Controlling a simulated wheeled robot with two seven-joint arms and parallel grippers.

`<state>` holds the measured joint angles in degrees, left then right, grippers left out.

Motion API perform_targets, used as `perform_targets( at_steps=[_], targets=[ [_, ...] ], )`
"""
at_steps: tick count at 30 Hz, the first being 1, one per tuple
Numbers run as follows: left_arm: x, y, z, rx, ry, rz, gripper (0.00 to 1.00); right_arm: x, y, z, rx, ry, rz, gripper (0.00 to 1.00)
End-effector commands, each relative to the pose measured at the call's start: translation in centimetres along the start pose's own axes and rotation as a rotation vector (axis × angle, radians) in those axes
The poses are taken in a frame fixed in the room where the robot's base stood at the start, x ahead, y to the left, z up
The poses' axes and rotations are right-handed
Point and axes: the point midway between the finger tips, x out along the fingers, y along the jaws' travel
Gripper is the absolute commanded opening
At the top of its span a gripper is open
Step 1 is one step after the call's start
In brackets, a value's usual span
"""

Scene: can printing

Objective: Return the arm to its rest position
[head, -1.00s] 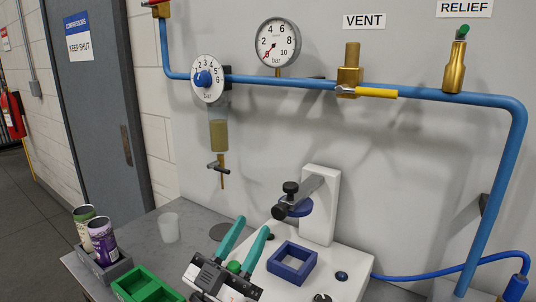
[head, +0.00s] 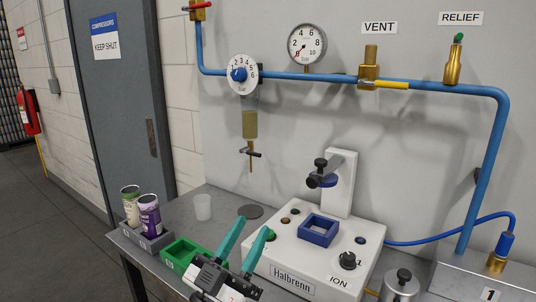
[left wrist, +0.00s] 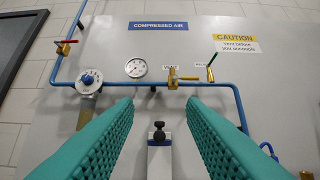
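My left gripper (head: 243,245) shows at the bottom of the head view, its two teal fingers spread apart with nothing between them. It stands in front of the white Halbrenn machine (head: 292,277), which has a blue square frame (head: 319,231) on top and a post with a dark blue round head (head: 321,181). In the left wrist view the teal fingers (left wrist: 160,115) are wide apart and point up toward the wall panel. My right gripper is not in view.
A blue pipe (head: 310,78) with gauge (head: 307,45) and valves runs along the wall. A metal canister (head: 399,286) stands at the right.

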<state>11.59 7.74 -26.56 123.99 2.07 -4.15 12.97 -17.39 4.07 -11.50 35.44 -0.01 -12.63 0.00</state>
Motion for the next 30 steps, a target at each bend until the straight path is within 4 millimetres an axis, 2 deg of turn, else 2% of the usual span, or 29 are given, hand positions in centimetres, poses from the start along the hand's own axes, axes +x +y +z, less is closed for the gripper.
perform_targets(
  at_steps=[11,17,20,23,27,30],
  targets=[
    [-3.7,2.1,-4.8,0.005,0.25,0.11,0.37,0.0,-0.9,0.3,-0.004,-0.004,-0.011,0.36],
    [-8.1,3.6,-8.7,0.005,0.481,0.197,0.37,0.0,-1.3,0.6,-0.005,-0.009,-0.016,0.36],
    [-11.5,4.3,-10.8,0.003,0.632,0.247,0.37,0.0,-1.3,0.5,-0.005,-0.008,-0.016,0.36],
    [-16.3,4.9,-13.1,-0.005,0.823,0.304,0.37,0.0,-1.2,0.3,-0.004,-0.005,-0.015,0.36],
    [-25.2,4.9,-15.4,-0.025,1.153,0.385,0.37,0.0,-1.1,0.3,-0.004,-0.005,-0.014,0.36],
    [-30.5,4.5,-15.8,-0.043,1.344,0.421,0.37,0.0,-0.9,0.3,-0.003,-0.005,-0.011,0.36]
  ],
)
